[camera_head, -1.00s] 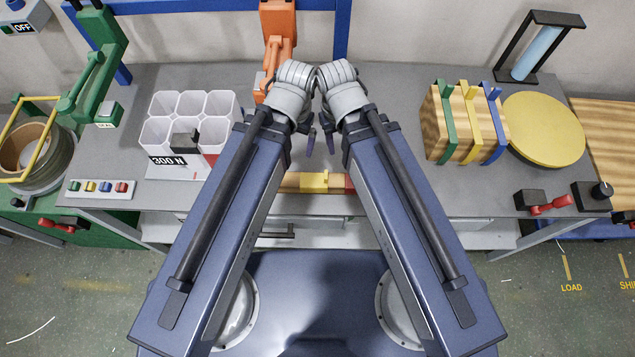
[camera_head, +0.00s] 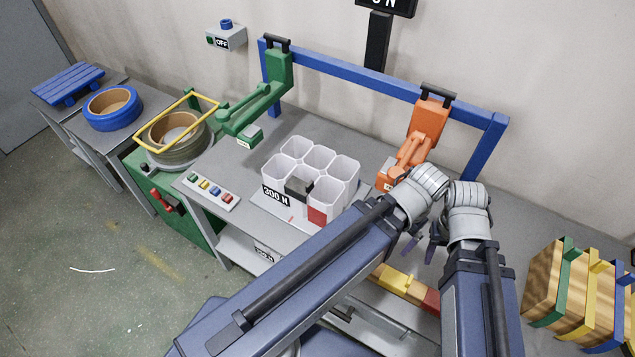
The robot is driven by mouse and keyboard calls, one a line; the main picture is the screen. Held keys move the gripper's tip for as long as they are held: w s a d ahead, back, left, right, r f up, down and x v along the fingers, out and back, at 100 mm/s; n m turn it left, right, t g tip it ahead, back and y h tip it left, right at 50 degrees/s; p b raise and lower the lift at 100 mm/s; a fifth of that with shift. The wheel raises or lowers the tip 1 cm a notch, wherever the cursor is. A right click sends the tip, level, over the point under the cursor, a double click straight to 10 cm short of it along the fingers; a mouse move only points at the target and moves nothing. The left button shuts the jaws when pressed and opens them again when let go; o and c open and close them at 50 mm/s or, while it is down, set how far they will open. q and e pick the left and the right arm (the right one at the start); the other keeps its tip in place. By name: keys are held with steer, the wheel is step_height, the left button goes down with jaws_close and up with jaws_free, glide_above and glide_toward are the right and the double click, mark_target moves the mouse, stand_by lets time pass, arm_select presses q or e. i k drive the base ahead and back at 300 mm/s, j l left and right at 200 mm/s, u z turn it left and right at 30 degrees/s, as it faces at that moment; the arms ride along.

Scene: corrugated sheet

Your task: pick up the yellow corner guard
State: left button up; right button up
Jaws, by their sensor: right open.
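A low yellow piece (camera_head: 393,278) lies along the front of the workbench, with a red piece (camera_head: 432,301) at its right end; my arms partly hide this row. A yellow band with a top tab (camera_head: 594,295) also shows on the wooden-looking block at the right. I cannot tell which of these is the corner guard. My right gripper (camera_head: 434,243) hangs over the bench behind the yellow piece, open and apart from it. My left gripper (camera_head: 407,247) is close beside it, mostly hidden by its own wrist; its jaws are unclear.
White cups (camera_head: 318,160) stand left of my grippers. An orange tool (camera_head: 427,125) and a green tool (camera_head: 262,100) hang from a blue frame (camera_head: 350,78). A button strip (camera_head: 211,192) lies at the left. A yellow square frame (camera_head: 172,122) sits over a reel.

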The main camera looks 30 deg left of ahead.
mark_target(396, 282)
steer(key=k+j+z, duration=0.1)
steer(key=k+j, duration=0.8)
